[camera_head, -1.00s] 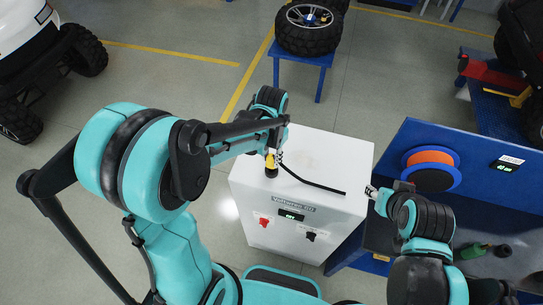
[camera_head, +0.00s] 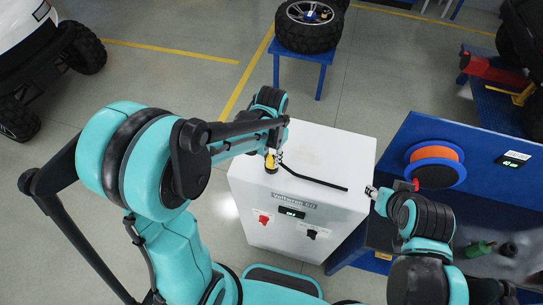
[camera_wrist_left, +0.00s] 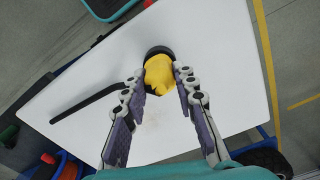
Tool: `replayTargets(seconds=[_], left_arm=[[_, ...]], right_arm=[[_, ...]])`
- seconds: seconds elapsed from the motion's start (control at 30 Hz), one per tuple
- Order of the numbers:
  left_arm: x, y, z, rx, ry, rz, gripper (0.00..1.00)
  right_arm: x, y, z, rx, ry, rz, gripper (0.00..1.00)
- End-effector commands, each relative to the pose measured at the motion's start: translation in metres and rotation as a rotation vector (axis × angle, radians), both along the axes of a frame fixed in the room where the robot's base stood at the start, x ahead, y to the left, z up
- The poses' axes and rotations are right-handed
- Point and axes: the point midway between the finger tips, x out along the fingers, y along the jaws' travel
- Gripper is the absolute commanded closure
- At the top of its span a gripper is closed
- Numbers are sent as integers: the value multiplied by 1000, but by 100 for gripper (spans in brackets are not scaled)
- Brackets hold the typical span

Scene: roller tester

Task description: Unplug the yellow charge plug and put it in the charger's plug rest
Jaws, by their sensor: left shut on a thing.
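The yellow charge plug (camera_head: 270,161) is at the left part of the white charger's top (camera_head: 325,150), above a short black piece. My left gripper (camera_head: 277,153) is over it and shut on it. In the left wrist view the plug (camera_wrist_left: 159,74) sits between the two fingers (camera_wrist_left: 158,82), with a dark round piece (camera_wrist_left: 158,50) at its far end. I cannot tell whether that piece is the plug rest or part of the plug. A black cable (camera_head: 315,180) runs right across the charger top. My right gripper (camera_head: 371,191) is just right of the charger, its finger opening unclear.
The charger front has a small display (camera_head: 291,212), a red knob (camera_head: 264,220) and a black knob (camera_head: 311,234). A blue bench (camera_head: 455,135) with an orange reel (camera_head: 435,153) stands at right. A tyre on a blue stand (camera_head: 298,60) is behind. Floor left of the charger is clear.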

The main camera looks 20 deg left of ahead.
Motion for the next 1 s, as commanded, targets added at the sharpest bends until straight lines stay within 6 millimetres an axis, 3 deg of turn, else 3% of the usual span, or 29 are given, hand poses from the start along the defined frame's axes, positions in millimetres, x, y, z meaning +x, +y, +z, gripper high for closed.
replayTargets(seconds=[0.07,0.1,0.17,0.57,1.0], left_arm=[[0,0,-4,0,0,0,100],[0,0,-2,0,0,0,62],[0,0,-2,0,0,0,48],[0,0,6,0,0,0,48],[-1,0,92,0,0,0,48]], right_arm=[[0,0,-4,0,0,0,60],[0,0,-2,0,0,0,60],[0,0,-2,0,0,0,60],[0,0,-2,0,0,0,60],[0,0,-2,0,0,0,60]])
